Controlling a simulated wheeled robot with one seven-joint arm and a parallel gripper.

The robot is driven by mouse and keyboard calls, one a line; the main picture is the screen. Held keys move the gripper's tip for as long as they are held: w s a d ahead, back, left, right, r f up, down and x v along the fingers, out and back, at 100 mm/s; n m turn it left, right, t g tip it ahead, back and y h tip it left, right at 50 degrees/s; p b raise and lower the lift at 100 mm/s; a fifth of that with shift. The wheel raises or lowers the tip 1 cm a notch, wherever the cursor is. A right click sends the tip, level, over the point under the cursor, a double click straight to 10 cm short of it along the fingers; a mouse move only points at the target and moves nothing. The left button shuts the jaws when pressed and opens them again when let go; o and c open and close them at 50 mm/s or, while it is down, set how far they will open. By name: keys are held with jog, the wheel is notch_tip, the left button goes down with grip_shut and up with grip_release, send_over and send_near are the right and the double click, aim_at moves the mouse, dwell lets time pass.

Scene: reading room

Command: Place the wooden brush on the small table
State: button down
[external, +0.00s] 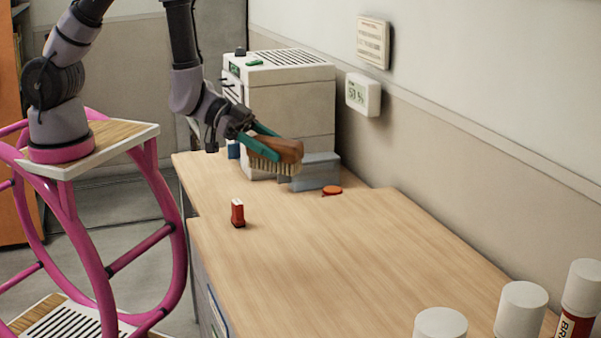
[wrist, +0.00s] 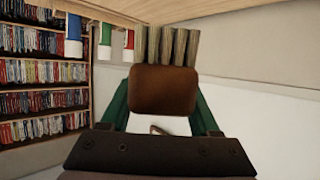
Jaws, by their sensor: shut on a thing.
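The wooden brush (external: 284,149) has a brown wooden back and pale bristles that point down. My gripper (external: 268,146) has green fingers and is shut on it, holding it in the air above the wooden counter. In the wrist view the brush (wrist: 163,90) fills the middle, between the green fingers (wrist: 160,112), with its bristles toward the top of the picture. The wooden tabletop (external: 330,240) runs below and in front of the brush. I cannot tell whether this surface is the small table.
A red-brown small item (external: 238,213) and an orange disc (external: 331,190) lie on the counter. White-capped tubes (external: 521,308) stand at the near right. The counter's middle is clear.

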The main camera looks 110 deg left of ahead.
jog(key=s+a+f+n+g+y, duration=0.1)
jog(key=s+a+f+n+y, duration=0.6)
jog(key=a+f, duration=0.55)
jog(key=s+a+f+n+g+y, duration=0.1)
jog(key=s+a+f+g+y, duration=0.1)
jog(key=s+a, duration=0.55)
jog(key=s+a+f+n+g+y, duration=0.1)
jog(key=s+a+f+n, duration=0.15)
jog(key=s+a, duration=0.55)
jog(key=shift+m, duration=0.45)
jog(key=f, duration=0.2)
jog(key=s+f, duration=0.1)
jog(key=f, duration=0.2)
jog(key=shift+s+d+f, duration=0.3)
jog(key=shift+s, duration=0.05)
jog(key=shift+f, duration=2.25)
jog(key=shift+f, duration=0.1)
jog(key=shift+c, duration=0.6)
grip_release()
